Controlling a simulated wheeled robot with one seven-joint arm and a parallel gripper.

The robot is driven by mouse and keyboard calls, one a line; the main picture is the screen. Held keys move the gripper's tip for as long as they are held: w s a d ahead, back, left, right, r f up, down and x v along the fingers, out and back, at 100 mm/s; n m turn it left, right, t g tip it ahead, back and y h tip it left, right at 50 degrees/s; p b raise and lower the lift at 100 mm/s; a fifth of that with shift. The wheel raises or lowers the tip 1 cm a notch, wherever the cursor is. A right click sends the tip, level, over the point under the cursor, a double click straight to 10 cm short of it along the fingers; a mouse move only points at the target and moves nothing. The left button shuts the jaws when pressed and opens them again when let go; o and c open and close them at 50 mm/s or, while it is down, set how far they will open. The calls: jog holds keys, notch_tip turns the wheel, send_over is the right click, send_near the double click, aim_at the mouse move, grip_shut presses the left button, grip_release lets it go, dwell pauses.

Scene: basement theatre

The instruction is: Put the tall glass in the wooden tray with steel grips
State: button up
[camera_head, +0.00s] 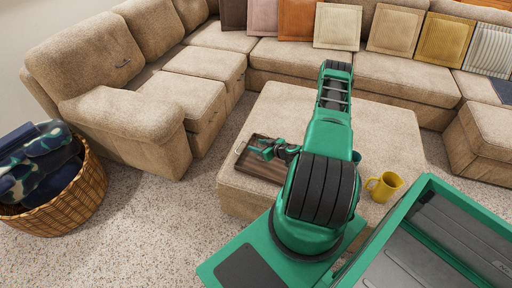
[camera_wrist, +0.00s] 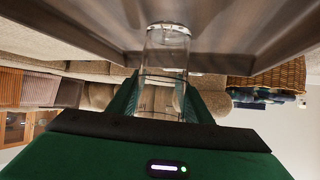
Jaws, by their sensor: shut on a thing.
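The tall glass (camera_wrist: 166,62) is clear and shows in the wrist view between the two green fingers of my gripper (camera_wrist: 163,98). My gripper is shut on it. The dark wooden tray (camera_head: 257,168) lies on the left part of the beige ottoman, with a pale metal grip at its left end. In the head view my gripper (camera_head: 267,151) is over the tray. The tray's brown surface (camera_wrist: 245,25) fills the top of the wrist view, close to the glass's far end. I cannot tell whether glass and tray touch. The glass is not clear in the head view.
The beige ottoman (camera_head: 385,135) has free room right of my arm. A yellow mug (camera_head: 384,186) stands near its front right. A sectional sofa (camera_head: 205,70) with several cushions surrounds it. A wicker basket (camera_head: 62,207) of cloths stands on the carpet at left.

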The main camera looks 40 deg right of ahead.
jog(key=o, duration=1.3)
jog(key=shift+f, duration=0.1)
jog(key=v, duration=1.2)
